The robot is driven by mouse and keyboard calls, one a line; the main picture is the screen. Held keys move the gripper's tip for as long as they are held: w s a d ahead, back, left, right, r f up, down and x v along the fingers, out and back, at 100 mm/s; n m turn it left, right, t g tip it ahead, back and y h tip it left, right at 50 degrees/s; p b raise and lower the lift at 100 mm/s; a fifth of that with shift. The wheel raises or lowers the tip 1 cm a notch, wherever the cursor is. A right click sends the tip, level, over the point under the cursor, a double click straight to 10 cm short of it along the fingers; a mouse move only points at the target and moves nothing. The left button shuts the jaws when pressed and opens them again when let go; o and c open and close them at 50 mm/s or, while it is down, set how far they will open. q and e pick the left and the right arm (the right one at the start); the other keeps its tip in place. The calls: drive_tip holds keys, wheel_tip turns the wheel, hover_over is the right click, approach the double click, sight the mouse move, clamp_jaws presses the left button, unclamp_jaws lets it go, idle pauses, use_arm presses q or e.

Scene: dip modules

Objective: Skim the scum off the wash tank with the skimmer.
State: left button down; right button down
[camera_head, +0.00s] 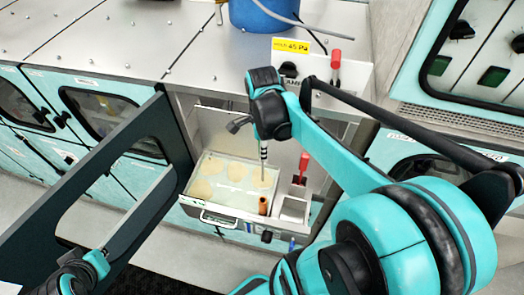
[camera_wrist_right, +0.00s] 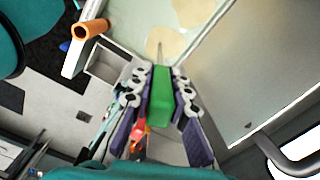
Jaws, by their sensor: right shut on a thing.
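The wash tank (camera_head: 222,204) is an open, shallow basin in the machine front. Several tan scum patches (camera_head: 202,189) lie on its pale liquid; they also show in the wrist view (camera_wrist_right: 190,12). My right gripper (camera_wrist_right: 161,85) points down over the tank's right part, its purple fingers shut on a green handle. The handle belongs to the skimmer (camera_wrist_right: 162,95), whose thin rod runs down toward a scum patch. In the head view its rod (camera_head: 264,172) stands near the right patch; I cannot tell if its head touches the liquid. My left gripper's fingers are outside the frames.
Right of the tank are an orange-brown tube (camera_head: 263,205), a small white bin (camera_head: 293,209) and a red-handled tool (camera_head: 303,165). A dark open door frame (camera_head: 120,150) stands at left. A blue tub (camera_head: 262,14) sits on the metal top.

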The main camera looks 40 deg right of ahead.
drive_tip(key=shift+w, duration=0.2)
drive_tip(key=shift+w+a, duration=0.3)
drive_tip(key=shift+w, duration=0.05)
drive_tip(key=w+a+b, duration=0.1)
drive_tip(key=w+a, duration=0.4)
drive_tip(key=w, duration=0.1)
drive_tip(key=shift+w+b, duration=0.3)
drive_tip(key=shift+b, duration=0.05)
idle(0.3)
drive_tip(key=shift+a, duration=0.1)
drive_tip(key=w+a+b, duration=0.1)
drive_tip(key=w+a, duration=0.4)
drive_tip(key=w, duration=0.2)
drive_tip(key=shift+w+a, duration=0.35)
drive_tip(key=shift+w, duration=0.05)
idle(0.8)
drive_tip(key=shift+r, duration=0.1)
drive_tip(key=shift+a, duration=0.1)
